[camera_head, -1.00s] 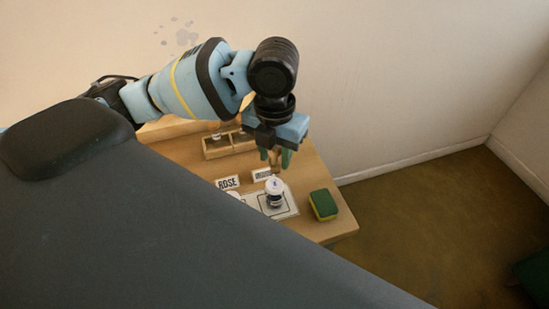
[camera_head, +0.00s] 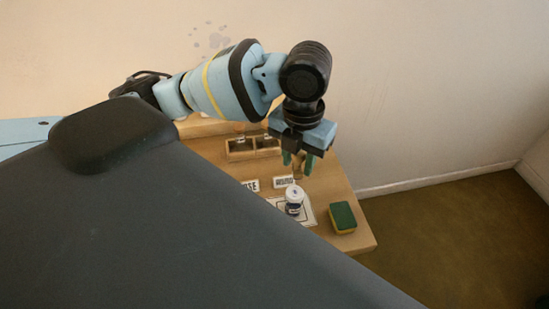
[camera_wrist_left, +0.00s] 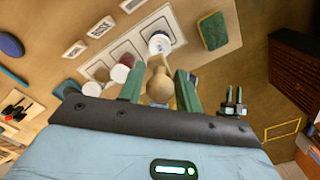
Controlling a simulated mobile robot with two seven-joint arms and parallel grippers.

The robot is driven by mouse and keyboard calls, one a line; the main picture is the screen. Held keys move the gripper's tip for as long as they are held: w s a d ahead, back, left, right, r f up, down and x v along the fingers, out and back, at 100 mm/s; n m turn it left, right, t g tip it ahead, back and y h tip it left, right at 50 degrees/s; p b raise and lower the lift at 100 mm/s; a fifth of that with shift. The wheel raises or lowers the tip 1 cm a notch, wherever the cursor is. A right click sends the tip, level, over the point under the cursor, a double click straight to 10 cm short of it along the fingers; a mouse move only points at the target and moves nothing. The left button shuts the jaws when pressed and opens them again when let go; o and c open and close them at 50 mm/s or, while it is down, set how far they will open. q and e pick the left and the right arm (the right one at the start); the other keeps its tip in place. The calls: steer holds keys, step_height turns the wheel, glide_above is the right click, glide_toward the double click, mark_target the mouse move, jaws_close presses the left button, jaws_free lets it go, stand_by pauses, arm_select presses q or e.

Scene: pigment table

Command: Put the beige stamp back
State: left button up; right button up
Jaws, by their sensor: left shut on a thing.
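My left gripper (camera_head: 298,162) has its green fingers shut around the beige stamp (camera_head: 298,170), over the far part of the table behind the jar. In the left wrist view the stamp's rounded handle (camera_wrist_left: 159,86) shows between the fingers; its lower end is hard to make out. A white-lidded jar (camera_head: 294,195) stands on a white mat (camera_head: 309,213) with outlined squares. The left wrist view also shows a red-and-white jar (camera_wrist_left: 121,70) and another white jar (camera_wrist_left: 92,88). A small dark two-pronged shape (camera_wrist_left: 232,102) there may be my right gripper.
A green-and-yellow sponge (camera_head: 342,216) lies right of the mat near the table's edge. Small label signs, including ROSE (camera_wrist_left: 67,91), stand behind the mat. A wooden compartment rack (camera_head: 240,153) stands farther back. Bare tabletop (camera_head: 335,185) lies right of the gripper.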

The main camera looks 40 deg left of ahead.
arm_select(q)
steer(key=n, duration=0.5)
steer(key=shift+w+d+f, duration=0.1)
steer(key=shift+d+f, duration=0.05)
steer(key=shift+f, duration=0.2)
steer(key=n, duration=0.4)
steer(key=shift+w+d+f, duration=0.1)
steer(key=shift+f, duration=0.15)
steer(key=n, duration=0.5)
steer(key=shift+w+d+f+n, duration=0.1)
steer(key=shift+f+n, duration=0.2)
steer(key=shift+f, duration=0.05)
steer(key=n, duration=0.3)
steer(key=shift+f+n, duration=0.25)
steer(key=shift+n, duration=0.05)
steer(key=n, duration=0.5)
steer(key=shift+w+d+f+n, duration=0.1)
steer(key=shift+w+f+n, duration=0.05)
steer(key=shift+f+n, duration=0.2)
steer(key=n, duration=0.3)
steer(key=shift+w+f+n, duration=0.1)
steer(key=shift+f+n, duration=0.2)
steer(key=shift+n, duration=0.05)
steer(key=n, duration=0.3)
steer(key=shift+f, duration=0.2)
steer(key=n, duration=0.4)
steer(key=shift+w+f, duration=0.1)
steer(key=shift+f, duration=0.2)
